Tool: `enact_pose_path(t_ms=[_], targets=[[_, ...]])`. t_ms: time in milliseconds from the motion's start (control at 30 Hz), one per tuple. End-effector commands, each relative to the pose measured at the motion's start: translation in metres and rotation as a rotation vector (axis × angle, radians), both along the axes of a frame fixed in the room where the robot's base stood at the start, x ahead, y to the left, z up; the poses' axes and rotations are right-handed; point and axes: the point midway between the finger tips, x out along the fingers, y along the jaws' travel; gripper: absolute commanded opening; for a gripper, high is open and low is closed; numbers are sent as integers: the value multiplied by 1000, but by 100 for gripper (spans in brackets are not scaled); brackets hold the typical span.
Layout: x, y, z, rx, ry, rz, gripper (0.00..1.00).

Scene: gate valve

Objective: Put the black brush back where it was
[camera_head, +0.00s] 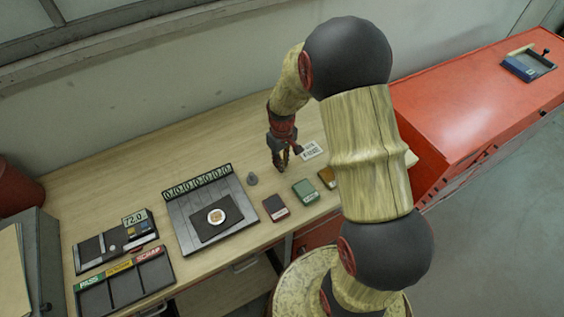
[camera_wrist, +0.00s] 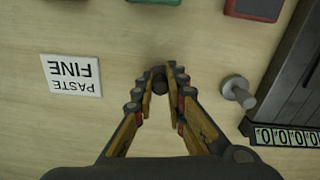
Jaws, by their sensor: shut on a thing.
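My gripper (camera_head: 282,162) is over the wooden bench, with its fingers pointing down. In the wrist view its fingertips (camera_wrist: 159,76) are closed on a small dark, round-ended thing, apparently the black brush (camera_wrist: 159,84). Most of the brush is hidden between the fingers. I cannot tell whether its lower end touches the bench. A white label reading "PASTE FINE" (camera_wrist: 71,76) lies beside the gripper; it also shows in the head view (camera_head: 312,149). The brush's original place is not identifiable.
A grey peg (camera_head: 252,179) stands close to the gripper. Red (camera_head: 275,208), green (camera_head: 305,191) and orange (camera_head: 326,177) tins line the front edge. A grey tray with number strip (camera_head: 211,212) and sorting bins (camera_head: 124,282) lie left. A red cabinet (camera_head: 470,85) stands right.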

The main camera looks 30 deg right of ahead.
Motion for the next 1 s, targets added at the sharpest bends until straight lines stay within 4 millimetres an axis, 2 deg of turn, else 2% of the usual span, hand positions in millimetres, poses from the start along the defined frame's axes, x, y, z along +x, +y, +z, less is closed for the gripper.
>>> enact_pose_path(t_ms=[300, 333, 633, 1000], targets=[[0, 0, -3, 0, -1, 0, 0], [0, 0, -2, 0, -1, 0, 15], [0, 0, -2, 0, -1, 0, 31], [1, 0, 4, -1, -2, 0, 31]])
